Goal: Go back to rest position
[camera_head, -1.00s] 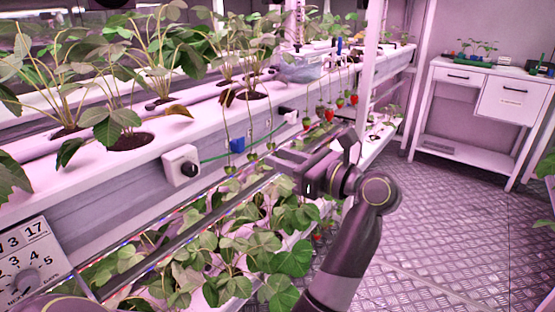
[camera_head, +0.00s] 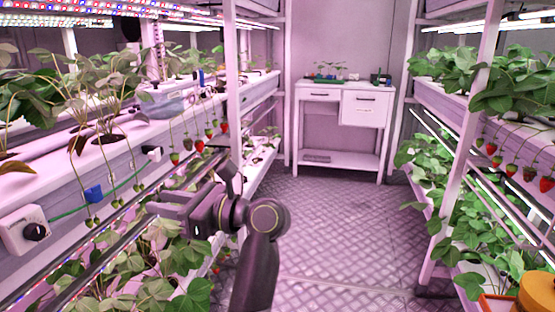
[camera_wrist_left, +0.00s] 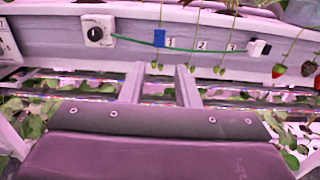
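My left gripper (camera_head: 160,205) is in the head view, its arm rising from the bottom middle and pointing left at the left rack (camera_head: 130,160). In the left wrist view its two fingers (camera_wrist_left: 160,85) are apart with nothing between them. It faces the rack's front edge, below the green cable and blue clip (camera_wrist_left: 159,38). Red strawberries (camera_head: 199,146) hang from the left rack, beyond the gripper in the head view. My right gripper is not in view.
A right rack (camera_head: 465,130) has plants and hanging strawberries (camera_head: 529,173). A white cabinet table (camera_head: 340,100) stands at the far end. The metal floor aisle (camera_head: 345,220) between is clear. An orange-yellow object (camera_head: 537,292) shows at the bottom right corner.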

